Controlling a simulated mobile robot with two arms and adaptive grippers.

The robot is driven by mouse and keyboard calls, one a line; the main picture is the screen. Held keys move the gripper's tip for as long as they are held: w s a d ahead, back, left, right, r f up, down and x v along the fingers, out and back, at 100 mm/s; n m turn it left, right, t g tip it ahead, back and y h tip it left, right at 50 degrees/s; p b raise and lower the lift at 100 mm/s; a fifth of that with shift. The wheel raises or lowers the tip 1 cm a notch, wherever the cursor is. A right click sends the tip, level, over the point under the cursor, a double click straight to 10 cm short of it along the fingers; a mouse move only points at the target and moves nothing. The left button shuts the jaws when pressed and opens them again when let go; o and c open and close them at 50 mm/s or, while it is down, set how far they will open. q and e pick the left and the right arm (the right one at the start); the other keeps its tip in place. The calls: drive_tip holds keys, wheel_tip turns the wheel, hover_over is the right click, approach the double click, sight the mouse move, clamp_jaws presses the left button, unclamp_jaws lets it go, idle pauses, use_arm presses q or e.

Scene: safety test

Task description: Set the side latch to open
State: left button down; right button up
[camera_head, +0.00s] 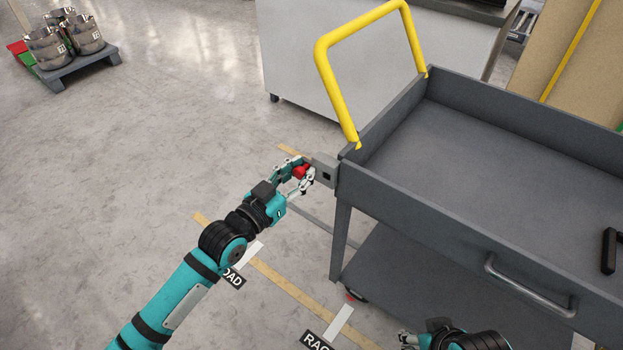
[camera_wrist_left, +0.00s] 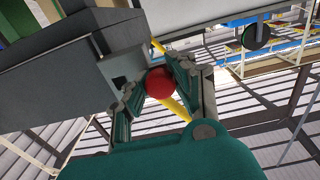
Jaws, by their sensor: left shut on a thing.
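The side latch is a grey block (camera_head: 325,170) on the near left corner of the grey cart (camera_head: 430,212), with a red knob (camera_head: 300,171) at its outer side. My left gripper (camera_head: 301,174) is shut on the red knob. In the left wrist view the red knob (camera_wrist_left: 159,83) sits between the two fingers (camera_wrist_left: 157,88), and the grey latch block (camera_wrist_left: 124,72) with a dark square opening is beside it. My right gripper (camera_head: 408,338) shows only partly at the bottom edge, and its fingers are too small to read.
A pallet with metal drums (camera_head: 80,64) stands far left.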

use_arm(q)
drive_tip(key=shift+w+a, duration=0.1)
drive_tip(key=shift+a, duration=0.05)
drive_tip(key=c, duration=1.5)
unclamp_jaws()
drive_tip(key=o, duration=0.5)
drive_tip(key=shift+a, duration=0.2)
drive_tip(key=shift+c, duration=0.2)
drive_tip(key=shift+d, duration=0.1)
drive_tip(key=v, duration=1.2)
